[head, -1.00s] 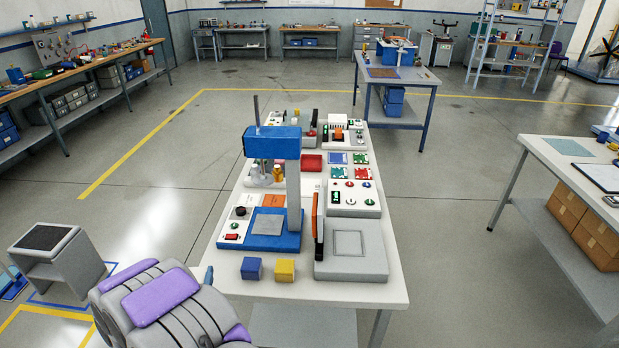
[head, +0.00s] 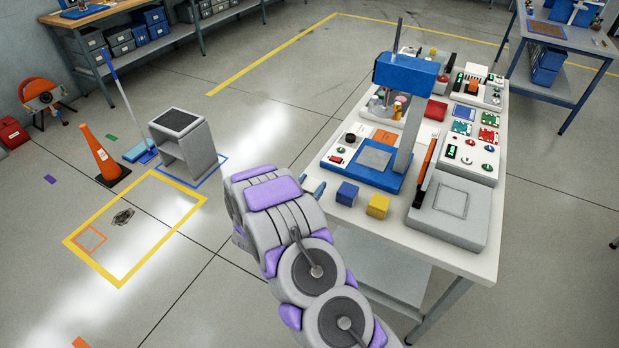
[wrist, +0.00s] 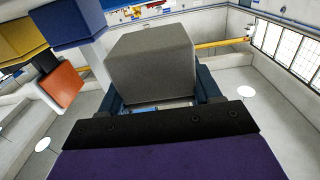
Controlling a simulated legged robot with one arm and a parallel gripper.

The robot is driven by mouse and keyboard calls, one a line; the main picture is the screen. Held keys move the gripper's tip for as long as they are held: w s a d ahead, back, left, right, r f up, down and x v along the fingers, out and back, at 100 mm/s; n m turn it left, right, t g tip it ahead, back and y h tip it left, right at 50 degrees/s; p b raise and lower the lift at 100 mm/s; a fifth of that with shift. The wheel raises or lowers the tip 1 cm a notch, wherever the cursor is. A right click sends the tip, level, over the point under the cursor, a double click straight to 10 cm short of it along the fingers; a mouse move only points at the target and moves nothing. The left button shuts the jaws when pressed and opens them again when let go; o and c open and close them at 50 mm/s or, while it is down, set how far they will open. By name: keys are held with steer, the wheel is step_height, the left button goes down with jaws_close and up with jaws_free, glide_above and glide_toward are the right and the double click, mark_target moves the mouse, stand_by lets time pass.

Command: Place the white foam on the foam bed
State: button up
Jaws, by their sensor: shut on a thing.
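My gripper (head: 313,186) is beside the near left edge of the white table (head: 460,255), its blue fingertips just showing past my purple-and-grey wrist. In the wrist view, my gripper (wrist: 155,95) is shut on a plain block, the white foam (wrist: 152,60), which looks grey in shade. A blue press with a grey square pad (head: 375,156) stands on the table. A grey plate with a square outline (head: 447,204) lies to its right. I cannot tell for sure which is the foam bed.
A blue cube (head: 347,193) and a yellow cube (head: 378,206) stand at the table's near edge. An upright black-and-orange piece (head: 424,172) stands between press and plate. A grey stand with a black top (head: 184,145) and a traffic cone (head: 100,155) are on the floor left.

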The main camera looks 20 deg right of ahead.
mark_target(307, 178)
steer(key=w, duration=0.2)
steer(key=w+d, duration=0.1)
steer(key=w, duration=0.2)
steer(key=w+b, duration=0.1)
steer(key=w, duration=0.1)
steer(key=shift+w+d+f, duration=0.15)
steer(key=shift+d+f, duration=0.25)
steer(key=shift+w+f+b, duration=0.1)
steer(key=shift+f+b, duration=0.6)
steer(key=shift+f, duration=1.1)
steer(key=shift+r, duration=0.1)
steer(key=o, duration=1.1)
